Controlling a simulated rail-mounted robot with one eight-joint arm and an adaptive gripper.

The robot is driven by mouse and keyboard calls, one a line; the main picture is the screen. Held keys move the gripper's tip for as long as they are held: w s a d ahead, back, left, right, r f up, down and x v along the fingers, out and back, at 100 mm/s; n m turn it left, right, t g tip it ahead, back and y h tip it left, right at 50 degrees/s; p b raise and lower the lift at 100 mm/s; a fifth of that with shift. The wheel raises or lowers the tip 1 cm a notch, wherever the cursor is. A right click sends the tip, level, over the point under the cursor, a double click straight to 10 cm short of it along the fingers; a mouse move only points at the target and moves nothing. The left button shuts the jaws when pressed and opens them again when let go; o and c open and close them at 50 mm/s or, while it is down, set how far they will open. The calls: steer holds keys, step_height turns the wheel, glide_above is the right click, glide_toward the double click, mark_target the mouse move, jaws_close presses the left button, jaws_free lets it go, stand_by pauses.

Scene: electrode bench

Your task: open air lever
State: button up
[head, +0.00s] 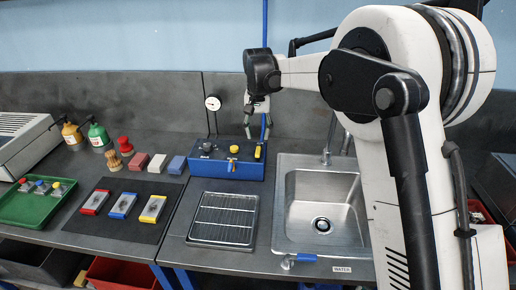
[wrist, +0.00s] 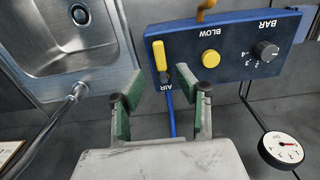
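The air lever (wrist: 159,56) is a yellow handle on a dark pivot, at the left end of the blue panel (wrist: 225,45) in the wrist view, beside the "AIR" label. It also shows small at the right end of the blue panel box (head: 226,170) in the head view, as a yellow lever (head: 258,152). My gripper (wrist: 170,82) is open and empty. Its green-padded fingers are spread wide, with the lever appearing between their tips, nearer the left one. Contact is not visible. In the head view my gripper (head: 258,118) points down above the box's right end.
A yellow BLOW button (wrist: 210,59) and a grey BAR knob (wrist: 265,51) share the panel. A blue hose (wrist: 172,112) runs from the AIR port between my fingers. A pressure gauge (wrist: 282,150) stands right. The sink (head: 322,200) and its faucet (wrist: 68,104) are close by.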

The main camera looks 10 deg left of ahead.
mark_target(258, 151)
step_height(258, 151, down, 7)
steer(key=shift+f+p, duration=0.1)
steer(key=shift+p, duration=0.25)
jaws_close()
stand_by(0.3)
